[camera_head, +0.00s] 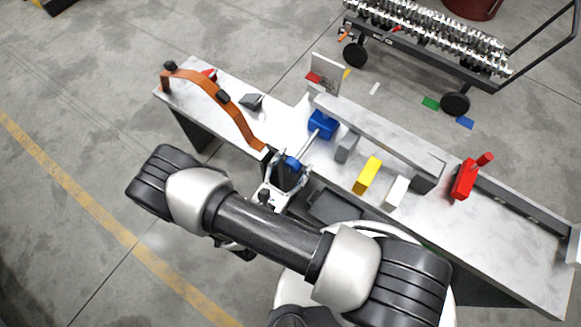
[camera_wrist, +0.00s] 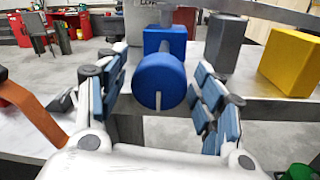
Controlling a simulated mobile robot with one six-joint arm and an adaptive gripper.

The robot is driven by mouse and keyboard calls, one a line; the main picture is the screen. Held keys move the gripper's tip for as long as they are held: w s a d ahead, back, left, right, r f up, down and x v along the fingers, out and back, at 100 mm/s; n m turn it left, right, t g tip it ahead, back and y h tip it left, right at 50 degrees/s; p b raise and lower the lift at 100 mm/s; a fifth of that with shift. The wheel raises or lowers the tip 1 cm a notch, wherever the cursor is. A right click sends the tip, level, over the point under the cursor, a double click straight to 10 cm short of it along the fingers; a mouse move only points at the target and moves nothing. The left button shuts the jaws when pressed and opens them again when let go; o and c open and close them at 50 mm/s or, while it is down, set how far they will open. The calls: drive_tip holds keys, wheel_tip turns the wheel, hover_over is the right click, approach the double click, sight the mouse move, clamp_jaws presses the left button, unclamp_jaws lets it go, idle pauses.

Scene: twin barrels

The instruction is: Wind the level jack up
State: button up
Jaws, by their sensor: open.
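A blue block (camera_head: 322,124) stands on the bench with a light rod coming out of it towards me. A round blue knob (camera_wrist: 160,80) faces me at the rod's near end. I take this to be the level jack, but no label shows. My gripper (camera_head: 289,174) is open at the bench's near edge. In the wrist view its blue-padded fingers stand left and right of the knob, with visible gaps on both sides. The blue block also shows behind the knob in the wrist view (camera_wrist: 166,37). Most of the rod is hidden there.
Grey (camera_head: 347,147), yellow (camera_head: 367,175) and white (camera_head: 397,192) blocks stand in a row to the right. A red device with a handle (camera_head: 465,180) is farther right. An orange curved strap (camera_head: 215,94) lies left. A grey rail (camera_head: 375,137) runs behind the blocks.

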drive_tip(key=shift+b+v, duration=0.55)
drive_tip(key=shift+v, duration=2.95)
drive_tip(key=shift+w+a, duration=0.15)
drive_tip(key=shift+a, duration=0.05)
